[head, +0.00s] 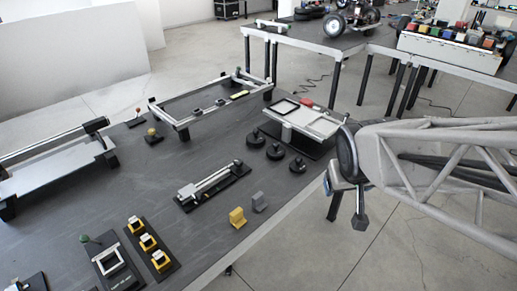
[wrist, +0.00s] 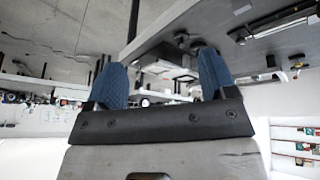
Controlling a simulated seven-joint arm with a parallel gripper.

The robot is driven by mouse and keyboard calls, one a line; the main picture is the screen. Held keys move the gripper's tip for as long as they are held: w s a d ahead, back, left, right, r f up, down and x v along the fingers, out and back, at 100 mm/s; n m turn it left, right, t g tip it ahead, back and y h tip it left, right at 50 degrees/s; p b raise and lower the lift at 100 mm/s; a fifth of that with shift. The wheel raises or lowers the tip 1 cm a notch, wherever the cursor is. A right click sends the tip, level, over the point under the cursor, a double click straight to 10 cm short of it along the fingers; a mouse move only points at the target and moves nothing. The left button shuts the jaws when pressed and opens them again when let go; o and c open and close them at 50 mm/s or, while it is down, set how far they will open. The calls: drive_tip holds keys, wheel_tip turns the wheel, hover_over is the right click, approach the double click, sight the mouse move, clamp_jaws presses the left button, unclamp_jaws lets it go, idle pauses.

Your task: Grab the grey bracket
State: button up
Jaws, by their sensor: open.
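The grey bracket (head: 259,202) is a small block standing on the dark workbench near its right edge in the head view, just right of a similar yellow bracket (head: 237,217). My gripper (head: 360,218) is beyond the bench's right edge, over the floor, well to the right of the grey bracket and apart from it. In the wrist view, its two blue fingers (wrist: 160,62) are spread with nothing held between them. I cannot make out the grey bracket in the wrist view.
On the workbench (head: 160,185), a linear rail (head: 213,182) lies behind the brackets, and several black round knobs (head: 275,152) sit farther back. Yellow-topped parts (head: 148,242) stand at the front left. The bench is bare right around the brackets.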

drive_tip(key=w+a+f+n+t, duration=0.1)
drive_tip(key=w+f+n+t, duration=0.15)
drive_tip(key=w+f, duration=0.5)
drive_tip(key=n+t+y, duration=0.3)
drive_tip(key=n+y, duration=0.1)
drive_tip(key=y, duration=0.2)
approach(261, 197)
drive_tip(key=w+d+r, duration=0.3)
drive_tip(key=w+d, duration=0.2)
drive_tip(key=a+f+y, duration=0.1)
drive_tip(key=f, duration=0.1)
drive_tip(key=a+f+n+y, duration=0.1)
drive_tip(key=a+f+y, duration=0.1)
drive_tip(key=s+a+f+g+y, duration=0.1)
drive_tip(key=a+f, duration=0.1)
drive_tip(key=shift+a+n, duration=0.1)
drive_tip(key=shift+n, duration=0.25)
drive_tip(key=shift+y, duration=0.3)
drive_tip(key=shift+w+a, duration=0.1)
drive_tip(key=shift+w, duration=0.05)
drive_tip(key=shift+x, duration=1.15)
drive_tip(key=shift+a+f, duration=0.1)
